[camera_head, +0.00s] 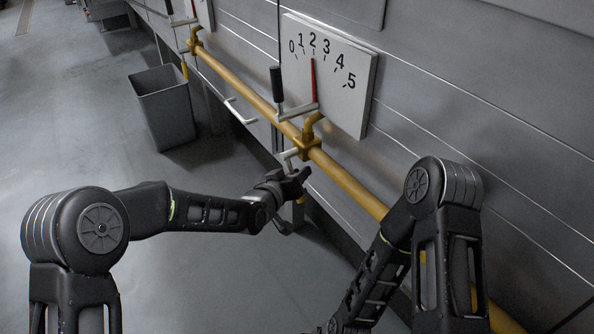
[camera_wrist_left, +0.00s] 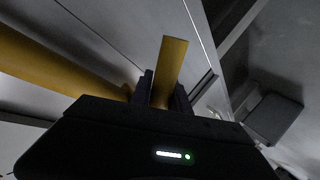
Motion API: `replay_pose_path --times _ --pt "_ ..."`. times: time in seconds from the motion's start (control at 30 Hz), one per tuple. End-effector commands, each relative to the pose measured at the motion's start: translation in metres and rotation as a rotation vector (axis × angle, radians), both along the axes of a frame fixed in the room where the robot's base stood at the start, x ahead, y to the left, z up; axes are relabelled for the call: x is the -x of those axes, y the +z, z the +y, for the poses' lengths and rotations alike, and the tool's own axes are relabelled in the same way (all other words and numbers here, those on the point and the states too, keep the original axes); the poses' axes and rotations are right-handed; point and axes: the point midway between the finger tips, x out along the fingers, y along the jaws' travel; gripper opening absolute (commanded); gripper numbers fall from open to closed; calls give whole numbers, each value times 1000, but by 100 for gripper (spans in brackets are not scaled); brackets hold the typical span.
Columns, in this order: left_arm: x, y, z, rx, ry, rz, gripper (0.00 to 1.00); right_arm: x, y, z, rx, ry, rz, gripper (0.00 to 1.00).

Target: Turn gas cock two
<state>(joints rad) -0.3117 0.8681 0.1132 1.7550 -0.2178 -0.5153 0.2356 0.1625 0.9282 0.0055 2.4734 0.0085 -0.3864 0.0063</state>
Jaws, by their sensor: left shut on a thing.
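The near gas cock (camera_head: 306,148) is a brass-coloured valve body on the yellow pipe (camera_head: 350,186). My left gripper (camera_head: 300,180) is just below the valve. In the left wrist view the gripper (camera_wrist_left: 165,95) is shut on a flat yellow handle (camera_wrist_left: 170,65), which sticks out between the fingers. In the head view, my gripper hides most of that handle. A white dial (camera_head: 345,88) marked 0 to 5 stands above the valve, with its red needle (camera_head: 313,80) pointing near 2. My right gripper is out of view; only its arm shows.
A black-gripped lever (camera_head: 277,85) stands beside the dial. Another valve (camera_head: 194,42) with a yellow handle (camera_head: 185,71) is farther along the pipe. A grey bin (camera_head: 165,108) stands on the floor. The metal wall lies close behind the pipe; the floor at left is clear.

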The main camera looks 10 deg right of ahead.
Motion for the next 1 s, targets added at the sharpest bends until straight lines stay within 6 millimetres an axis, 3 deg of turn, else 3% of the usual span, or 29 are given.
replay_pose_path --times 0.43,0.47,0.7,1.0 --pt "1 1 -1 8 0 16 0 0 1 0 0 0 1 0" --pt "1 1 -1 8 0 15 23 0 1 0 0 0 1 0" --pt "1 1 -1 6 0 15 43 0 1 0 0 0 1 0" --pt "2 1 1 6 0 15 43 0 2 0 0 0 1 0"
